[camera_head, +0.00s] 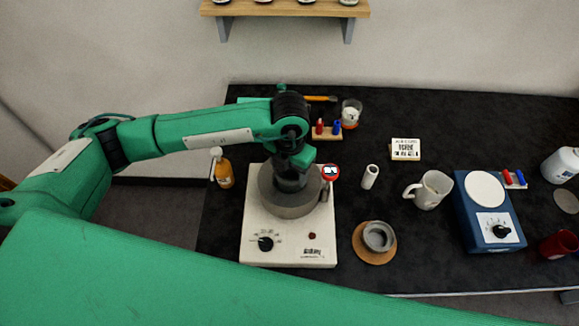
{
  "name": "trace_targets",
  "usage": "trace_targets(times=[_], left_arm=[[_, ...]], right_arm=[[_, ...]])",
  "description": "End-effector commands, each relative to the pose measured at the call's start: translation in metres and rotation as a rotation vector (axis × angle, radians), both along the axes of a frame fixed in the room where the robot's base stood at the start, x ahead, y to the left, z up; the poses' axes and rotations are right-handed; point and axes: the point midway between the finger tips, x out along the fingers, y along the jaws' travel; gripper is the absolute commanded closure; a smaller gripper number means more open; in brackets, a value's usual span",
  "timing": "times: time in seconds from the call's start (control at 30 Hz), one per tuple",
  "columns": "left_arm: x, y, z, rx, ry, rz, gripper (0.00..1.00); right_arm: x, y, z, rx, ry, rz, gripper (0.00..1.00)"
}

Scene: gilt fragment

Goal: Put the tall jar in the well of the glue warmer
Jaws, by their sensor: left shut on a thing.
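The glue warmer (260,222) is a cream box with a dial on its front and a grey round well (288,205) on top. My left gripper (290,172) points down over the well and is shut on a dark thing, seemingly the tall jar. The gripper and wrist hide most of that thing, and its lower part appears within the well's rim. I cannot tell whether it touches the bottom. My right gripper is not in view.
A small red-rimmed dial (330,173) stands at the well's right side. An amber bottle (223,172) is close on the left. A grey pot (378,236) on a cork mat, a white cylinder (370,176), a mug (430,190) and a blue device (488,212) stand right.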

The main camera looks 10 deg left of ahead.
Motion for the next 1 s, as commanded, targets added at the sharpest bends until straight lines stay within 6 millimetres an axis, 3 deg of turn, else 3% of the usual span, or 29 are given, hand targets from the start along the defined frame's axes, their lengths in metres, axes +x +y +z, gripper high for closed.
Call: trace_targets(times=[0.2,0.23,0.33,0.77,1.0], left_arm=[[0.000,0.000,-0.004,0.000,0.000,0.000,0.73],[0.000,0.000,-0.004,0.000,0.000,0.000,0.36],[0.000,0.000,-0.002,0.000,0.000,0.000,0.17],[0.001,0.000,0.004,-0.002,-0.002,0.000,0.17],[0.001,-0.001,0.051,-0.002,-0.006,-0.001,0.17]], right_arm=[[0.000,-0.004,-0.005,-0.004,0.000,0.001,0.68],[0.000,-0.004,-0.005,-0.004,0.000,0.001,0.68],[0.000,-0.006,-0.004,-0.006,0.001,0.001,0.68],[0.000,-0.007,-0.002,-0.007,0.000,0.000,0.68],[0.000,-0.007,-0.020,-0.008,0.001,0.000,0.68]])
